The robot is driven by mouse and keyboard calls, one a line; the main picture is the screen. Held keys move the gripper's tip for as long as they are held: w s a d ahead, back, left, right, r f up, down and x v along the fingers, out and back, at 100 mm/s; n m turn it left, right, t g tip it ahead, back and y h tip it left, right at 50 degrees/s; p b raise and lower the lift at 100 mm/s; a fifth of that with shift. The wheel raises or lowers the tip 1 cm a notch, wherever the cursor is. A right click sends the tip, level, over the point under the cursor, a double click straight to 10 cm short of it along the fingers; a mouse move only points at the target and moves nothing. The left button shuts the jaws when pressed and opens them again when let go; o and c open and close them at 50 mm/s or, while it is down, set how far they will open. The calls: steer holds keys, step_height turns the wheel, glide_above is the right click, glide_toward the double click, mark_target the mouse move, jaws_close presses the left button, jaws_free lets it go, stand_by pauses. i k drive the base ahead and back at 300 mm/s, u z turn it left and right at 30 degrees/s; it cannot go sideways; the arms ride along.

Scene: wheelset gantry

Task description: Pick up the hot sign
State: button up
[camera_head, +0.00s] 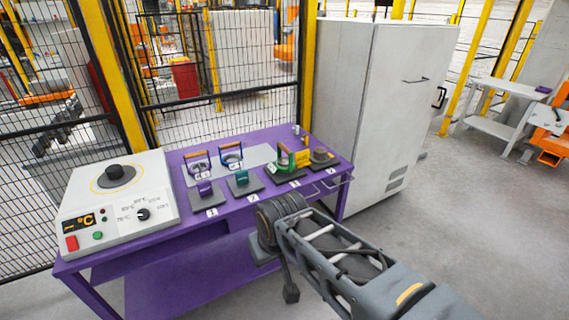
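A small yellow object, possibly the hot sign (302,157), stands toward the right end of the purple table (228,218), among the holders there. Its lettering is too small to read. My arm reaches in from the lower right in front of the table. A dark end piece, which seems to be my gripper (291,294), hangs low in front of the table, well below and apart from the yellow object. Its fingers cannot be made out, so I cannot tell whether it is open or shut.
A heater box (116,199) with dials fills the table's left end. A grey cabinet (375,110) stands right of the table, a mesh fence behind.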

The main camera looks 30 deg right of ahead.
mark_target(301, 158)
steer(key=k, duration=0.55)
steer(key=z, duration=1)
steer(key=i, duration=1.6)
steer(key=u, duration=0.8)
